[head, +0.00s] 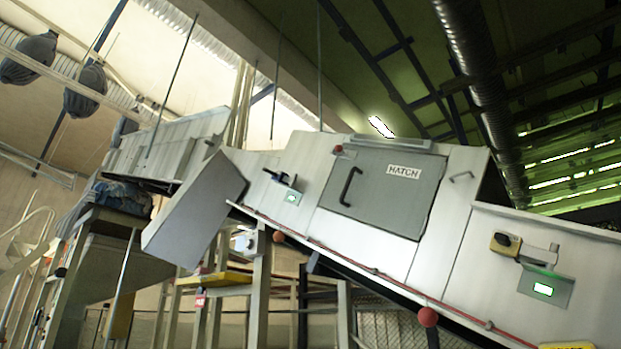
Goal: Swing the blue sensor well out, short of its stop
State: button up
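No clearly blue sensor shows. A small dark sensor (282,178) sticks out on a short arm from the white sloping housing, left of the hatch; its colour is too dark to tell for sure. A small plate with a lit green display (292,197) sits just below it. A yellow sensor (505,243) with a dark face is on a grey bracket farther right, above a larger plate with a green display (543,289). How far either arm stands from its stop cannot be told. My gripper is not in view.
A grey hatch door (385,190) with a black handle is shut between the two sensors. A grey box-like panel (195,210) juts out at the left. A red cord with red balls (428,317) runs along the housing's lower edge. Steel legs stand below.

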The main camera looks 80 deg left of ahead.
aim_at(279, 177)
jog(key=z, duration=0.05)
jog(key=i, duration=0.8)
jog(key=u, duration=3.35)
